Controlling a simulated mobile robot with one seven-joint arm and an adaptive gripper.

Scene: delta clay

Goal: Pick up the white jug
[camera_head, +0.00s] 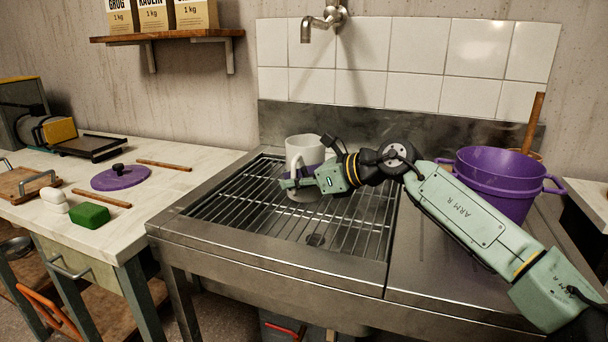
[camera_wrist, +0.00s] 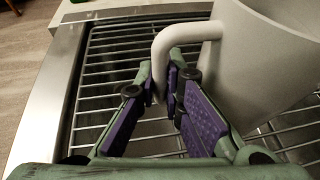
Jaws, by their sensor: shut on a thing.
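The white jug (camera_head: 301,150) is upright over the metal grate of the sink, with a purple band showing beside my gripper. In the wrist view the jug (camera_wrist: 262,65) fills the upper right, and its handle (camera_wrist: 185,35) curves down to the left. My gripper (camera_head: 290,184) is at the jug's handle side. In the wrist view my gripper (camera_wrist: 168,98) has its purple-padded fingers closed on the lower part of the handle. Whether the jug's base touches the grate is hard to tell.
The grate (camera_head: 340,229) lies around the jug. A purple pot (camera_head: 495,180) stands on the right of the steel sink. A tap (camera_head: 322,22) is on the wall above. The left worktop holds a purple lid (camera_head: 122,179), a green block (camera_head: 89,214) and sticks.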

